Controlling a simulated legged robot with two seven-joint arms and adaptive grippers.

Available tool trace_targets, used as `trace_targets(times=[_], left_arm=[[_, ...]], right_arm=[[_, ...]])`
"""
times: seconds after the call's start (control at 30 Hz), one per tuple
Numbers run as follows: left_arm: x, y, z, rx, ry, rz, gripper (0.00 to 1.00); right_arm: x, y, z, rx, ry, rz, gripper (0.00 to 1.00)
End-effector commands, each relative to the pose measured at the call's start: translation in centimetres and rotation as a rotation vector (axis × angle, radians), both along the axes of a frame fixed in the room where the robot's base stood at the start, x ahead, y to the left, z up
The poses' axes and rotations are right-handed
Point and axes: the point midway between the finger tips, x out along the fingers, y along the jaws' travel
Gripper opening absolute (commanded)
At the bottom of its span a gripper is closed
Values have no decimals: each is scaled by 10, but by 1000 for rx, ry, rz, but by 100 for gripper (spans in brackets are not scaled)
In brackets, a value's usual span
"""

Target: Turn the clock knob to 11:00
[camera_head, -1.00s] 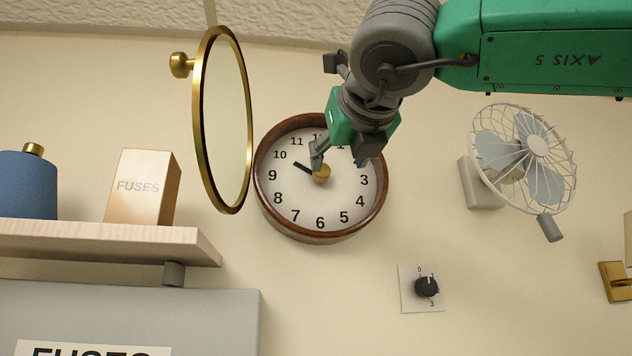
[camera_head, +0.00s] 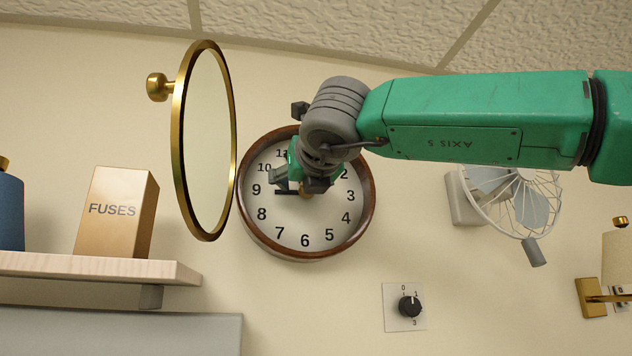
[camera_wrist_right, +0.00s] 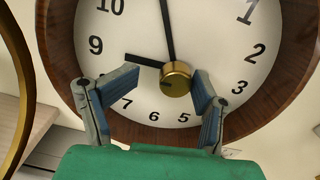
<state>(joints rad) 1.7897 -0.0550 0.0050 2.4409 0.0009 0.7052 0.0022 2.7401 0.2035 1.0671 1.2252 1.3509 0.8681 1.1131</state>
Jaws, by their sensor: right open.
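The round clock (camera_head: 305,248) hangs on the wall with a brown wooden rim and white face. Its brass centre knob (camera_wrist_right: 176,79) shows in the right wrist view. The short black hand (camera_wrist_right: 143,60) points at about 9, and the long hand (camera_wrist_right: 167,25) points up out of that view. My right gripper (camera_head: 299,188) is in front of the clock's middle and covers part of the face. In the right wrist view its open fingers (camera_wrist_right: 167,71) stand either side of the knob, the right one close to it, the left one apart. Contact cannot be told. My left gripper is out of view.
A brass-framed round mirror (camera_head: 178,150) juts out left of the clock. A fan (camera_head: 505,200) is at the right, partly behind my arm. A dial switch (camera_head: 409,307) is below right. A shelf (camera_head: 100,268) holds a FUSES box (camera_head: 115,212).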

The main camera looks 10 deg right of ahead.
Motion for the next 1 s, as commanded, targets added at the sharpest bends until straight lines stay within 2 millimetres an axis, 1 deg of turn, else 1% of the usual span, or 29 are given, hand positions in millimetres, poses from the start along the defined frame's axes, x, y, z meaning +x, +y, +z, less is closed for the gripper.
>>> trace_targets(times=[0.03, 0.2, 0.3, 0.33, 0.37, 0.4, 0.47, 0.5, 0.73, 1.0], left_arm=[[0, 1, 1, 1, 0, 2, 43], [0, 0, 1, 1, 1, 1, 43], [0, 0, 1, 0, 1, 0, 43], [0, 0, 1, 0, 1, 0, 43], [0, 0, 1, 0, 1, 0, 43], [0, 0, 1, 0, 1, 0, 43], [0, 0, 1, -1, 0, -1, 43], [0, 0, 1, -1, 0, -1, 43], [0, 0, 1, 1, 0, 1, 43], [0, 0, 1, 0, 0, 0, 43]], right_arm=[[4, -4, -1, 4, 1, 7, 49], [9, -26, -5, 16, 5, 11, 49], [10, -33, -7, 20, 7, 10, 49], [11, -34, -7, 20, 7, 9, 48], [11, -35, -7, 21, 7, 8, 37], [10, -34, -6, 20, 6, 7, 23], [10, -32, -5, 19, 5, 4, 2], [9, -32, -5, 18, 5, 0, 0], [9, -34, -2, 21, 1, -5, 0], [6, -32, 0, 20, -2, 0, 0]])
